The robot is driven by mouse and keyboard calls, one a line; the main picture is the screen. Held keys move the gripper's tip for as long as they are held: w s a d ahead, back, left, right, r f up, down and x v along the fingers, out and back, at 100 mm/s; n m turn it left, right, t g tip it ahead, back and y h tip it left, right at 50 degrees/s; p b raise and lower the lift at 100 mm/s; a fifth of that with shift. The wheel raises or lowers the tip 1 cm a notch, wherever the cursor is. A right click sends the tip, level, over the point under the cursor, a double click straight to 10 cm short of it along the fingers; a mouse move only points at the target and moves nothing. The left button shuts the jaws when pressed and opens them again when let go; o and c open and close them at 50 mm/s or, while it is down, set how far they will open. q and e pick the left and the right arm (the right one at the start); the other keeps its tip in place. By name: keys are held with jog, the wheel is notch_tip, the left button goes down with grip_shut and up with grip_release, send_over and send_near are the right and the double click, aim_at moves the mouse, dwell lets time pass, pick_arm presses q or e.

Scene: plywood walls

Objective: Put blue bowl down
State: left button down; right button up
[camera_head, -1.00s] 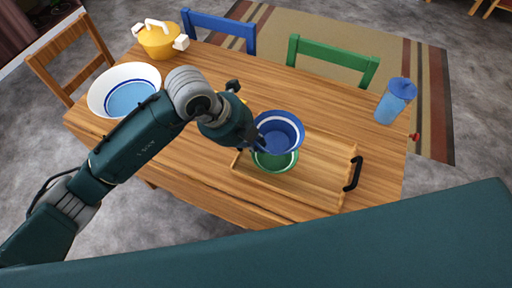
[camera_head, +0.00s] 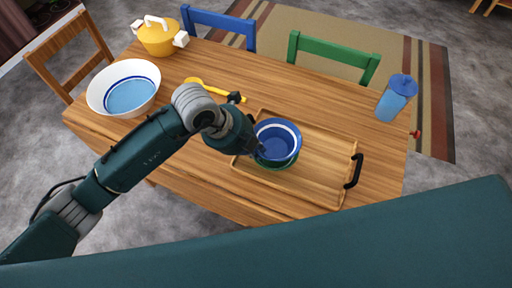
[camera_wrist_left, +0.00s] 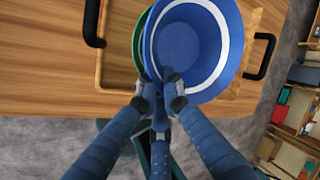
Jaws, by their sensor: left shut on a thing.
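The blue bowl (camera_head: 279,138) with a white band is upright, in or just over the green bowl (camera_head: 285,163), which stands on the wooden tray (camera_head: 315,178). I cannot tell whether the two bowls touch. My left gripper (camera_head: 258,148) is shut on the near left rim of the blue bowl. In the left wrist view the gripper (camera_wrist_left: 160,88) pinches the rim of the blue bowl (camera_wrist_left: 195,45), and the green bowl (camera_wrist_left: 138,42) peeks out behind it, mostly hidden. My right gripper is not in view.
The tray has a black handle (camera_head: 353,171) at its right end. A white bowl with blue inside (camera_head: 124,88), a yellow pot (camera_head: 158,38), a yellow utensil (camera_head: 205,86) and a blue pitcher (camera_head: 396,98) stand around the wooden table (camera_head: 330,110). The tray's right half is clear.

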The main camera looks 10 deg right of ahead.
pick_arm(q)
jog(key=c, duration=1.9)
grip_release()
jog(key=shift+r, duration=0.1)
jog(key=shift+r+p, duration=0.25)
jog(key=shift+p, duration=0.05)
jog(key=shift+r+p, duration=0.45)
jog(key=shift+r, duration=0.1)
jog(key=b+v, duration=0.2)
jog(key=v, duration=0.9)
jog(key=shift+a+r, duration=0.2)
jog(key=shift+a, duration=0.1)
